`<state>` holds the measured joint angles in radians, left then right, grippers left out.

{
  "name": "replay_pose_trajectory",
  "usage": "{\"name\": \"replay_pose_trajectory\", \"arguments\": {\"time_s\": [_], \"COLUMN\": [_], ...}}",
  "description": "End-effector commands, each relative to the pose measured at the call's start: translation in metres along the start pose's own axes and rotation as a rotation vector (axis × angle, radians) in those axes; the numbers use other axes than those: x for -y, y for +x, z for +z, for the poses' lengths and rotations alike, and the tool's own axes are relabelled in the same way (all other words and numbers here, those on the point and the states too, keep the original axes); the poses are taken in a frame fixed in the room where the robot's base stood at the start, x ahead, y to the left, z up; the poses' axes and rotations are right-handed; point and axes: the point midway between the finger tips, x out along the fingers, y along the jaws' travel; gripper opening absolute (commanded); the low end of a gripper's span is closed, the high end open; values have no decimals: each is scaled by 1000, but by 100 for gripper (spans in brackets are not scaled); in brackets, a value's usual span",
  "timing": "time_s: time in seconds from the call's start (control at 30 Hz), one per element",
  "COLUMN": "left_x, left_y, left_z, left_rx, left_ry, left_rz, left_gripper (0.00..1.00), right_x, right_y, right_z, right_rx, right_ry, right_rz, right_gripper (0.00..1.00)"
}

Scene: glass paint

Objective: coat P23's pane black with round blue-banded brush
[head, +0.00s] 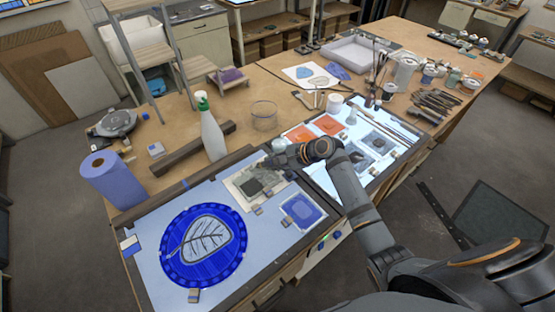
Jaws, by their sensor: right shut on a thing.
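My right gripper (280,160) reaches in from the lower right and hangs over the far edge of the left light panel. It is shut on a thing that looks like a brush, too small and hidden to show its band. Just left of and below it lies a pale pane with a dark, nearly black patch (250,187). A small blue pane (302,210) lies nearer, and a round blue pane with a leaf (203,243) lies at the left. No P23 label is readable. My left gripper is out of view.
A blue paper roll (113,180) is at the left. Orange panes (328,124) lie on the lit right panel. Brushes, jars and tools crowd the back right.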

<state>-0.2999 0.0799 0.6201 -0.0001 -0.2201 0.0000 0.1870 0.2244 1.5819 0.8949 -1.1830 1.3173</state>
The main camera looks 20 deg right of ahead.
Motion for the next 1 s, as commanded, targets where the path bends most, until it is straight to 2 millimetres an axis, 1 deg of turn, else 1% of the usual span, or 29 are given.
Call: {"name": "replay_pose_trajectory", "arguments": {"time_s": [0.1,0.37,0.6,0.87,1.0], "left_x": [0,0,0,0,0], "left_y": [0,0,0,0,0], "left_z": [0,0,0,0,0], "left_rx": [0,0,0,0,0], "left_ry": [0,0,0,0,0], "left_rz": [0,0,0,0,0], "left_gripper": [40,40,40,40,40], "right_x": [-4,-5,-11,-12,-15], "right_y": [4,6,13,15,18], "right_z": [8,12,31,36,44], "right_rx": [1,0,2,0,1], "right_ry": [2,1,1,1,1], "right_rz": [1,3,3,2,1], "right_gripper": [0,0,0,0,0]}}
